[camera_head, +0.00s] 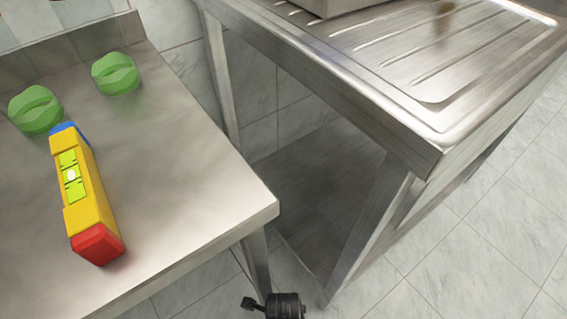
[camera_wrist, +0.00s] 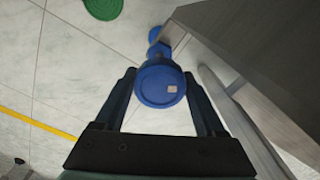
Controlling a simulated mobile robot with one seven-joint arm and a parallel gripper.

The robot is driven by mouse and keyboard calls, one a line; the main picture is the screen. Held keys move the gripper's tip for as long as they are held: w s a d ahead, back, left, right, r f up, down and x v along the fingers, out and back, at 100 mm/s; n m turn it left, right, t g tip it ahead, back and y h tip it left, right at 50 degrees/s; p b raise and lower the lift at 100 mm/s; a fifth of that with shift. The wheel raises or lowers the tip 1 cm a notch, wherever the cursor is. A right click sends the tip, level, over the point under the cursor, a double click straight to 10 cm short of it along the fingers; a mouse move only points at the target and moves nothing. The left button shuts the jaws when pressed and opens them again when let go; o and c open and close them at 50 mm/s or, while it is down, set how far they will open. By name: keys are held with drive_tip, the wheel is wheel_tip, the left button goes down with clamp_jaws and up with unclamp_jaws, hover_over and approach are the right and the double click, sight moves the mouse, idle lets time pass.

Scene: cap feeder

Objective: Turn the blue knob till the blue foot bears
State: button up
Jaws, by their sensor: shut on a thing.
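The blue knob (camera_wrist: 160,86) is a round blue disc with a small pale square mark, in the middle of the wrist view. My gripper (camera_wrist: 158,77) is shut on it, with one dark finger on each side. Another blue part (camera_wrist: 155,35) shows just beyond the knob, beside the grey metal; it may be the blue foot. Whether it touches the floor cannot be told. In the head view a yellow spirit level (camera_head: 87,205) with a blue end and a red end lies on the steel tabletop (camera_head: 190,190). Its green vial shows a pale bubble.
Two green lobed things (camera_head: 36,108) sit on the tabletop near the level. A second steel table (camera_head: 420,70) with a grooved top stands to the right. In the wrist view, a green disc (camera_wrist: 103,7) and a yellow line (camera_wrist: 40,125) show on the tiled floor.

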drive_tip(key=o, duration=1.2)
wheel_tip(320, 180, up, 7)
drive_tip(key=p, duration=0.8)
drive_tip(key=shift+r, duration=0.1)
